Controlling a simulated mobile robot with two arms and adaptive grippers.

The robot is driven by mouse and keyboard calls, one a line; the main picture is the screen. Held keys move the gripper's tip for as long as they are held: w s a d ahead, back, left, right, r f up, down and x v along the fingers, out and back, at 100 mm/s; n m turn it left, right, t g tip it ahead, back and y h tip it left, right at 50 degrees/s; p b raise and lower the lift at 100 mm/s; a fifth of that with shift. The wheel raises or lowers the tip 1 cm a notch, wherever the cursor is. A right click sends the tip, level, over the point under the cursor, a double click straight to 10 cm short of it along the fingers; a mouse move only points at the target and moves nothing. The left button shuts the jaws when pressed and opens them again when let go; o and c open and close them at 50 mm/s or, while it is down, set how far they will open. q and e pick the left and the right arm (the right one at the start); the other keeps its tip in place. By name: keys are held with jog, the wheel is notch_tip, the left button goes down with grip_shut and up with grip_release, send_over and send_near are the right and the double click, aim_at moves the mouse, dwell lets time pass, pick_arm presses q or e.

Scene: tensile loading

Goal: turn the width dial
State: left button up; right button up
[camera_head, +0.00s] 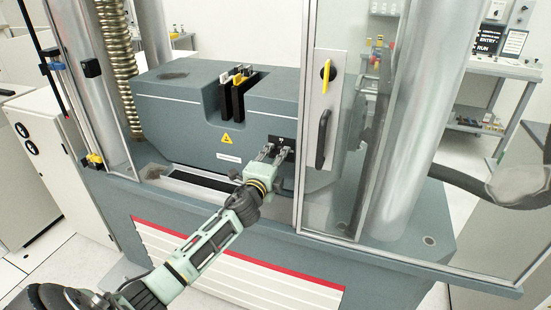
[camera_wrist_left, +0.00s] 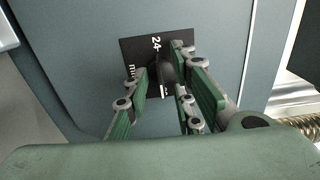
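The width dial (camera_wrist_left: 165,72) is a black knob with a white mark on a black plate (camera_wrist_left: 185,88) that reads "24" and "mm". In the head view, the plate (camera_head: 284,143) is on the front of the grey machine block. My left gripper (camera_head: 273,153) reaches up to it from the lower left. In the left wrist view, the green-padded fingers of my left gripper (camera_wrist_left: 172,88) are apart, one on each side of the knob. My right gripper is not in view.
The grey machine block (camera_head: 175,112) carries a slot with black and yellow pieces (camera_head: 236,92). A clear door with a black handle (camera_head: 322,138) and yellow latch (camera_head: 326,73) stands to the right of the dial. A coiled metal hose (camera_head: 118,65) hangs at the left.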

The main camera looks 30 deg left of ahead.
pick_arm(q)
jog(key=v, duration=1.2)
